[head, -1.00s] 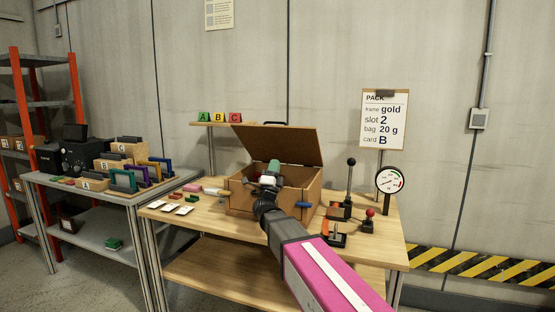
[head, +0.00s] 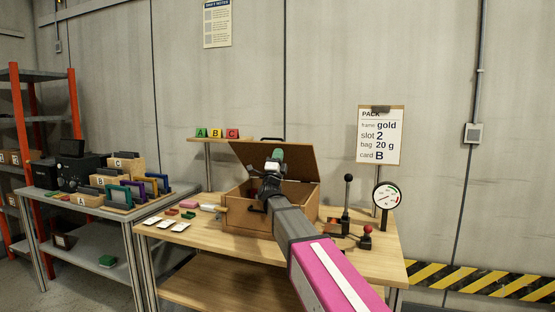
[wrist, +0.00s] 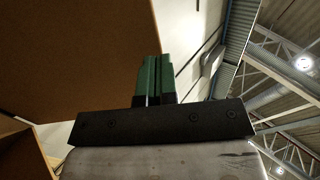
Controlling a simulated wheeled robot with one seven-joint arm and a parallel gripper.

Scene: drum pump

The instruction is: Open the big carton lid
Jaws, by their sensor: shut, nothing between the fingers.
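The big carton (head: 238,218) is a brown box on the wooden table. Its lid (head: 295,158) stands raised, tilted up at the back, with its inner face toward me. My gripper (head: 277,155) is in front of that inner face, above the box opening. Its green fingers (wrist: 153,78) are together with nothing between them. In the wrist view the lid (wrist: 70,50) fills the upper left beside the fingers. I cannot tell whether the fingers touch it. My arm hides part of the carton's front and right side.
Levers (head: 347,190) and a round gauge (head: 386,196) stand right of the carton. White cards (head: 165,223) lie at the table's left. A pack sign (head: 380,135) stands behind. A grey bench (head: 60,190) with colored frames is at left.

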